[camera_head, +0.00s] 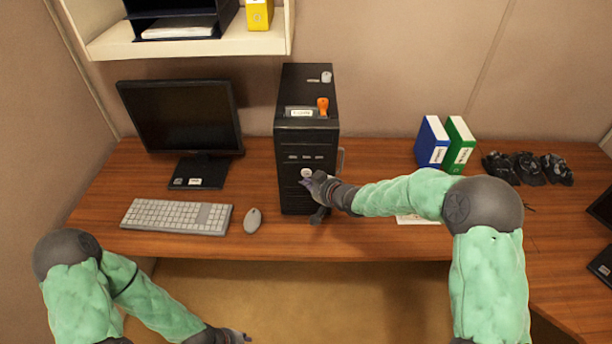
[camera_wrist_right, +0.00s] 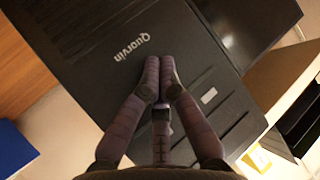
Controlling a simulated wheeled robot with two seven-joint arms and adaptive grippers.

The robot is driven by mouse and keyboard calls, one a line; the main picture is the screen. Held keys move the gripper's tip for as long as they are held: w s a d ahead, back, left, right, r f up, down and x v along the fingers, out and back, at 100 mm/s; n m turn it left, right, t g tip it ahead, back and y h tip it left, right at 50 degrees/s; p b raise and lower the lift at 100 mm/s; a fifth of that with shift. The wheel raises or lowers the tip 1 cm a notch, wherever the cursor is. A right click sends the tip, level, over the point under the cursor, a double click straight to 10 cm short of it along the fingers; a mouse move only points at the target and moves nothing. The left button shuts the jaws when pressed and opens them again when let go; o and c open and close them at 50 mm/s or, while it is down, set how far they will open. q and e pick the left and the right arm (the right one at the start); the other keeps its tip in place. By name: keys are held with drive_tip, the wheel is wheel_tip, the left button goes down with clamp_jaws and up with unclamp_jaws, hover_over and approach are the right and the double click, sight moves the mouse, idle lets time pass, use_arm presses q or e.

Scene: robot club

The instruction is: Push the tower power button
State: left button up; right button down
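The tower (camera_head: 308,145) is a black upright computer case on the desk, and its dark front panel also fills much of the right wrist view (camera_wrist_right: 90,45). A small round white spot (camera_head: 306,172) shows on its front, just above my right fingertips; I cannot tell if it is the power button. My right gripper (camera_head: 314,198) is at the tower's front with upper and lower fingers apart, holding nothing visible. Its fingers (camera_wrist_right: 161,88) reach toward the panel in the wrist view; contact is unclear. My left gripper (camera_head: 236,336) is low, at the bottom edge, partly cut off.
A monitor (camera_head: 182,118), keyboard (camera_head: 176,216) and mouse (camera_head: 252,220) stand left of the tower. Blue (camera_head: 432,142) and green (camera_head: 460,145) binders and dark objects (camera_head: 528,168) lie to the right. A shelf (camera_head: 190,45) hangs above.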

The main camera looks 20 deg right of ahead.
drive_tip(key=shift+s+a+b, duration=0.25)
drive_tip(key=shift+s+a, duration=0.05)
drive_tip(key=shift+s, duration=0.65)
drive_tip(key=shift+s+a+b, duration=0.25)
drive_tip(key=shift+s+b, duration=0.05)
drive_tip(key=shift+s, duration=0.65)
drive_tip(key=shift+s+a+b, duration=0.25)
drive_tip(key=shift+s+a, duration=0.05)
drive_tip(key=shift+s, duration=0.65)
idle(0.3)
